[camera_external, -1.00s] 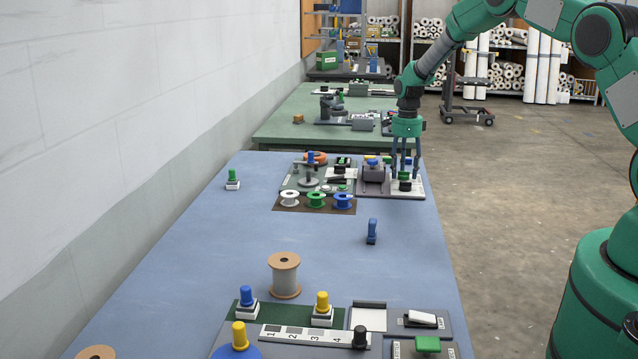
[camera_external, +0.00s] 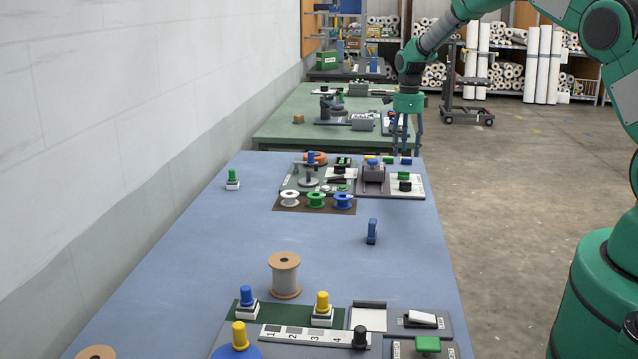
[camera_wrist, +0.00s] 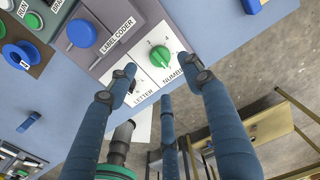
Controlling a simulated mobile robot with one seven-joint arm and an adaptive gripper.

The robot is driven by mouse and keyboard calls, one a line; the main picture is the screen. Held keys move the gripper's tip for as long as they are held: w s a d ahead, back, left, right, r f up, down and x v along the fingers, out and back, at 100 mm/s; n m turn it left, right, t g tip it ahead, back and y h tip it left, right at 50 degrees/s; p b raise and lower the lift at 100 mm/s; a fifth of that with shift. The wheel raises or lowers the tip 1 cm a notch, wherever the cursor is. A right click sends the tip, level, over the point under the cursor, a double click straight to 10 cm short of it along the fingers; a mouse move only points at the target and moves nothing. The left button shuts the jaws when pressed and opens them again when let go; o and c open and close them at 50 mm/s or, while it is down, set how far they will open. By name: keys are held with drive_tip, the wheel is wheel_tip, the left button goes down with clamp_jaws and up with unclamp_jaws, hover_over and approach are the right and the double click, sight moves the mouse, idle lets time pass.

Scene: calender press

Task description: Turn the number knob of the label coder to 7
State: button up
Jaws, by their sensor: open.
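The label coder (camera_external: 376,190) is a grey box with a white panel at the far right of the blue table. Its panel carries a green number knob (camera_external: 404,176) and a black letter knob (camera_external: 405,186). In the wrist view the green knob (camera_wrist: 161,56) stands clear beside its "NUMBER" label, with small digits around it. Its exact setting is too small to read. My gripper (camera_external: 405,154) is open and empty, above and apart from the coder. In the wrist view its fingers (camera_wrist: 163,82) are spread below the green knob, and one partly hides the black knob.
Left of the coder is another control panel (camera_external: 290,186) with a dark mat of white, green and blue spools (camera_external: 316,200). The table's right edge lies close to the coder. Open floor (camera_external: 500,200) is beyond it.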

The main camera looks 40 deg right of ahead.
drive_tip(key=shift+r, duration=2)
drive_tip(key=s+a+r+n+t+b, duration=0.1)
drive_tip(key=s+a+r+n, duration=0.35)
drive_tip(key=s+r, duration=0.35)
drive_tip(key=s+a+r+n+t, duration=0.1)
drive_tip(key=s+a+r+n, duration=0.4)
drive_tip(key=r, duration=0.6)
drive_tip(key=s+a+r+n+t+b, duration=0.1)
drive_tip(key=s+a+r+n, duration=0.3)
drive_tip(key=s+r, duration=0.45)
drive_tip(key=s+a+n+t, duration=0.1)
drive_tip(key=s+a+n, duration=0.2)
drive_tip(key=s, duration=0.7)
drive_tip(key=s+a+n+b, duration=0.1)
drive_tip(key=s+a+n, duration=0.3)
drive_tip(key=s, duration=0.7)
drive_tip(key=s+a+n+t, duration=0.1)
drive_tip(key=s+a+n, duration=0.2)
drive_tip(key=s+n, duration=0.3)
drive_tip(key=s, duration=0.5)
drive_tip(key=shift+s+a+r+t, duration=0.2)
drive_tip(key=shift+a+r+t, duration=0.05)
drive_tip(key=shift+r+t, duration=0.05)
drive_tip(key=shift+c, duration=0.2)
